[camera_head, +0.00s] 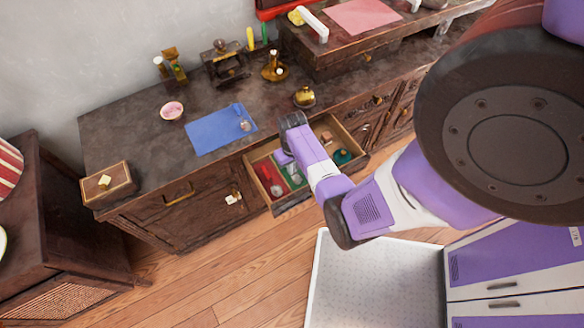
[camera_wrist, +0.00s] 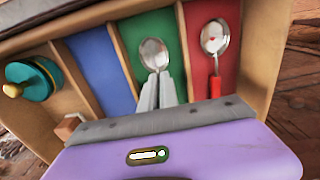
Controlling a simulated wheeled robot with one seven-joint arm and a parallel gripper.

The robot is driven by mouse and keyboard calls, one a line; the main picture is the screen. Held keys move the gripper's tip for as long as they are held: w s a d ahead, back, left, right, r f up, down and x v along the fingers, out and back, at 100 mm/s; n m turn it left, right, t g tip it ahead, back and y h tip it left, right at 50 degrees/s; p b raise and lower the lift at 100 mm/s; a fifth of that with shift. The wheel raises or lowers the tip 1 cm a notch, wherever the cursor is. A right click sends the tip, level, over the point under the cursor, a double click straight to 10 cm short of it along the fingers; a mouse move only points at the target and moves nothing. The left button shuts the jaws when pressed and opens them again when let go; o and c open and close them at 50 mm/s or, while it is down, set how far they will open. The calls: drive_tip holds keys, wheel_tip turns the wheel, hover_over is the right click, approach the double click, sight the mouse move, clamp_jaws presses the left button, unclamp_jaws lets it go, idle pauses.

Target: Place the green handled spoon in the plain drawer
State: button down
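An open wooden drawer (camera_head: 283,208) has red, green, blue and plain-wood compartments. A metal spoon (camera_wrist: 153,52) lies in the green compartment (camera_wrist: 170,28), its bowl away from me. Its handle is hidden between my fingers, so I cannot see its colour. My gripper (camera_wrist: 158,92) is low over that compartment, its two grey fingers close together on the handle. A red-handled spoon (camera_wrist: 215,85) lies in the red compartment (camera_wrist: 232,65) to the right. The plain compartment (camera_wrist: 72,100) at the left holds a teal lidded object (camera_wrist: 30,80) and a small wood-and-metal piece (camera_wrist: 70,126).
The blue compartment (camera_wrist: 95,65) looks empty and lies between green and plain. Dividers and drawer walls stand close around my gripper. On the counter above are a blue mat (camera_head: 212,133), a brass pot (camera_head: 304,97) and a wooden box (camera_head: 108,186).

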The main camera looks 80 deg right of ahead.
drive_tip(key=shift+f, duration=0.1)
drive_tip(key=c, duration=1.6)
unclamp_jaws()
wheel_tip(320, 180, up, 12)
drive_tip(key=p, duration=0.1)
drive_tip(key=s+a+r+n+t+h, duration=0.1)
drive_tip(key=a+r+n+t+h, duration=0.2)
drive_tip(key=a, duration=0.5)
drive_tip(key=a+r+n+t+h, duration=0.1)
drive_tip(key=a+r+n+t, duration=0.3)
drive_tip(key=a, duration=0.5)
drive_tip(key=s+a+r+n+t+y, duration=0.1)
drive_tip(key=a+r+t, duration=0.1)
drive_tip(key=a+r, duration=0.3)
drive_tip(key=s+a+r+n+t+y, duration=0.1)
drive_tip(key=s+a+r+t, duration=0.1)
drive_tip(key=a+r, duration=0.3)
drive_tip(key=s+a+r+n+t+y, duration=0.1)
drive_tip(key=a+r+t, duration=0.3)
drive_tip(key=r, duration=0.7)
drive_tip(key=shift+s+a+r+y, duration=0.2)
drive_tip(key=shift+a+r+y, duration=0.15)
drive_tip(key=shift+a+y, duration=0.15)
